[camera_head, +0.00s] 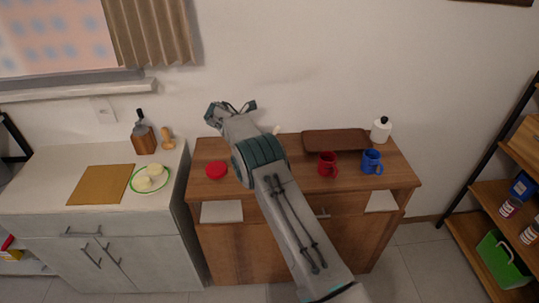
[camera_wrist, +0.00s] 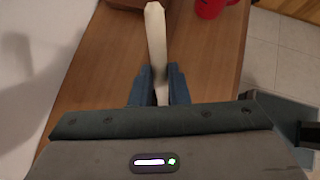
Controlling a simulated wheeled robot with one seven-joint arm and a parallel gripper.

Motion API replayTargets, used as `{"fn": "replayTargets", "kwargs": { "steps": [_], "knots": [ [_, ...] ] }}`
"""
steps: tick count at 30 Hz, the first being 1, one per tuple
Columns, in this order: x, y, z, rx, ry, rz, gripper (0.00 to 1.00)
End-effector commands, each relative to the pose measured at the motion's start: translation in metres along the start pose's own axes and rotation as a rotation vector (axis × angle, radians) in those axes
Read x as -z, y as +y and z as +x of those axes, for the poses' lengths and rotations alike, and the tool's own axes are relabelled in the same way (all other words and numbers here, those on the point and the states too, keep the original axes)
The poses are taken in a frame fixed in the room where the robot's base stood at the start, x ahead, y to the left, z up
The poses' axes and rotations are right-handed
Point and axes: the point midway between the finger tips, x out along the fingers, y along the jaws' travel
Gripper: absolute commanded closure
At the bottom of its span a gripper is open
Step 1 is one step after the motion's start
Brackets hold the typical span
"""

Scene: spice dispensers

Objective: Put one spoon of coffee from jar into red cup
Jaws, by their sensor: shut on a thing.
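The red cup (camera_head: 327,165) stands on the wooden cabinet top, right of my arm; it also shows at the top of the wrist view (camera_wrist: 212,7). In the wrist view my gripper (camera_wrist: 159,75) is shut on a pale, narrow spoon (camera_wrist: 154,30) that points away from the camera, toward the cup's side of the cabinet. The gripper is apart from the cup. I cannot make out coffee on the spoon. A flat round red lid (camera_head: 216,170) lies at the cabinet's left. No coffee jar is visible; my arm hides part of the cabinet top. My gripper's fingers are hidden in the head view.
A blue cup (camera_head: 371,161) stands right of the red cup. A white counter (camera_head: 50,184) with a board and plate stands at left.

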Motion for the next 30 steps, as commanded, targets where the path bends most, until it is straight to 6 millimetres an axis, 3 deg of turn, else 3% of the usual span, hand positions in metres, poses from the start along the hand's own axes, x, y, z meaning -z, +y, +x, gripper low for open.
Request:
{"fn": "replayTargets", "kwargs": {
  "steps": [19, 30],
  "knots": [
    [-0.022, -0.001, -0.02, 0.0, 0.0, 0.0, 1.0],
    [-0.023, -0.001, -0.021, 0.0, 0.0, 0.0, 1.0]
  ]
}}
